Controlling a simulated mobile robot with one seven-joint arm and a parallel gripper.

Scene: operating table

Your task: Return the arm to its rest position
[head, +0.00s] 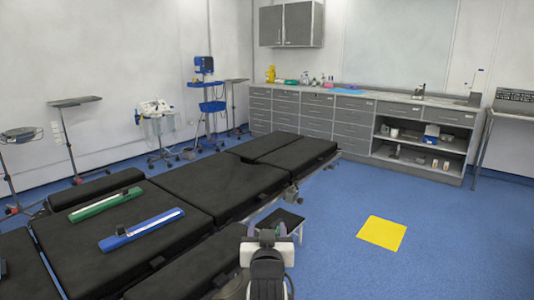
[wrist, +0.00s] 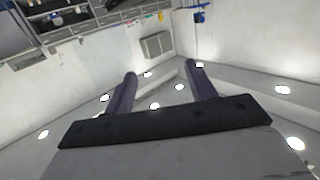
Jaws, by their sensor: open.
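My gripper (wrist: 159,68) is open and empty in the wrist view, with its two dark purple fingers apart and nothing between them. In the head view my gripper (head: 267,230) shows at the bottom centre, at the end of my white and black arm, beside the right side of the black operating table (head: 185,188). The fingers are small there and partly hidden by the wrist. The wrist view is upside down and takes in walls and a ceiling with round lights, so the gripper is tilted upward. It touches nothing that I can see.
A green case (head: 105,203) and a blue case (head: 142,229) lie on the table's near left part. A small dark stool or step (head: 281,221) stands close behind my gripper. A yellow square (head: 382,232) lies on the blue floor, which is open to the right. Grey drawers (head: 300,112) line the back wall.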

